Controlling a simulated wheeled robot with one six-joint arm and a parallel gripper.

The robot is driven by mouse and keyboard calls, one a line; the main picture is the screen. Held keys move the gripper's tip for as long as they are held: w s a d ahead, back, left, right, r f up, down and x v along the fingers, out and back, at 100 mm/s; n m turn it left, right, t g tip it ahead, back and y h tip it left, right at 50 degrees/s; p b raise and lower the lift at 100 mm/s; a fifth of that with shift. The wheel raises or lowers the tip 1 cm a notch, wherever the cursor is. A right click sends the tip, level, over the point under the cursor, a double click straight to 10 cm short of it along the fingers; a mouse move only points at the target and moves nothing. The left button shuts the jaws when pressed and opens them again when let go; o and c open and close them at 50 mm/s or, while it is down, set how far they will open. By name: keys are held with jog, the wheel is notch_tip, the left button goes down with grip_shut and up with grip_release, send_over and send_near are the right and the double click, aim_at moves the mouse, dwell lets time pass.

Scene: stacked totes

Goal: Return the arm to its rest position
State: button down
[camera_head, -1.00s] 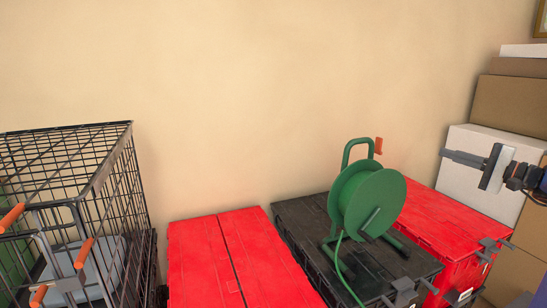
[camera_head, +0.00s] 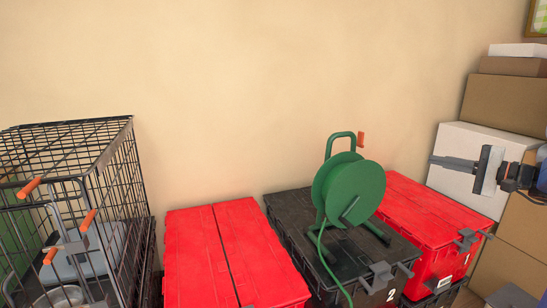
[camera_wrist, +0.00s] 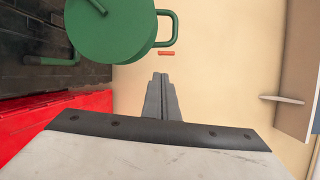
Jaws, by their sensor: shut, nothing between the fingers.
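My gripper (camera_head: 437,160) is at the right of the head view, in front of the stacked boxes and pointing left. Its fingers are together with nothing between them. In the wrist view my gripper (camera_wrist: 161,80) also shows its fingers closed, against the beige wall. The green cable reel (camera_head: 348,190) stands on the black tote (camera_head: 290,222), left of my gripper and apart from it. The reel also shows at the top left of the wrist view (camera_wrist: 110,30).
A red tote (camera_head: 425,215) marked 1 stands right of the black tote, below my gripper. Another red tote (camera_head: 225,250) is left of it. A wire cage (camera_head: 110,170) stands far left. Stacked cardboard boxes (camera_head: 506,104) and a white box (camera_head: 455,150) are at the right. The wall above is clear.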

jog(key=s+a+f+n+g+h, duration=0.1)
jog(key=s+a+f+n+g, duration=0.2)
jog(key=a, duration=0.4)
jog(key=s+a+f+g+h, duration=0.1)
jog(key=s+a+f+g, duration=0.15)
jog(key=s+a, duration=0.35)
jog(key=s+a+f+n+g, duration=0.2)
jog(key=s+a+f, duration=0.2)
jog(key=a, duration=0.3)
jog(key=s+f+n+h, duration=0.3)
jog(key=s+f+h, duration=0.1)
jog(key=s, duration=0.5)
jog(key=s+f+n+h, duration=0.3)
jog(key=s+f+h, duration=0.2)
jog(key=s, duration=0.5)
jog(key=shift+s+d+f+n+g, duration=0.3)
jog(key=shift+f+g, duration=0.15)
jog(key=shift+f, duration=0.5)
jog(key=shift+w, duration=0.1)
